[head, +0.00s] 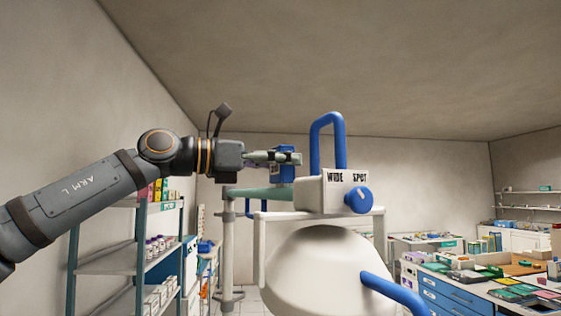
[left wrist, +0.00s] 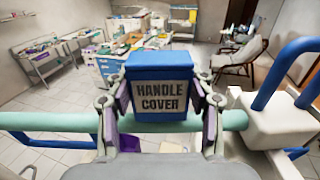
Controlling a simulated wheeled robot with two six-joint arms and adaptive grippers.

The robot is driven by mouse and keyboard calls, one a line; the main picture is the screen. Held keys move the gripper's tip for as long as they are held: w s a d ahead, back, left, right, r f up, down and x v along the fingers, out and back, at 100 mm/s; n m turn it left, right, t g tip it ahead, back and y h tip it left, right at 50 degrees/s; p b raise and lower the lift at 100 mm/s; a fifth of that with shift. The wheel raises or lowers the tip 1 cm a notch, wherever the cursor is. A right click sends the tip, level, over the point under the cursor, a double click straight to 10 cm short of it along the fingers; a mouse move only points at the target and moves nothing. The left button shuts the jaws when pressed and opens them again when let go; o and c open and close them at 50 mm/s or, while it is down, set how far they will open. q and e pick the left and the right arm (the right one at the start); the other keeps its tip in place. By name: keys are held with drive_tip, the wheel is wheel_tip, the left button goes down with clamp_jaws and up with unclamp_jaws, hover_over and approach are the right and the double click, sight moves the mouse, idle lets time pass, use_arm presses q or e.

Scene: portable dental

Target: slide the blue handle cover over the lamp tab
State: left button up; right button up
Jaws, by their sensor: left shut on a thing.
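The blue handle cover (left wrist: 160,65), a box with a "HANDLE COVER" label, is between the fingers of my left gripper (left wrist: 160,101) in the left wrist view. In the head view, my left gripper (head: 284,158) is shut on it just above the lamp's pale green arm, left of the blue loop handle (head: 328,128). The lamp has a white block (head: 312,195) marked "WIDE SPOT", a blue knob (head: 358,199) and a white dome (head: 318,268). I cannot make out the lamp tab. My right gripper is not in view.
The green lamp arm (left wrist: 60,121) runs across the left wrist view behind the cover. A blue bar (head: 395,292) sticks out from the dome's right side. A shelf rack (head: 128,207) stands left; a blue-drawered counter (head: 455,296) stands right. The air above the gripper is clear.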

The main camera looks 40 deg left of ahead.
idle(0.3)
use_arm(q)
drive_tip(key=o, duration=0.9)
drive_tip(key=shift+o, duration=0.2)
drive_tip(key=v, duration=0.7)
drive_tip(key=shift+s, duration=0.25)
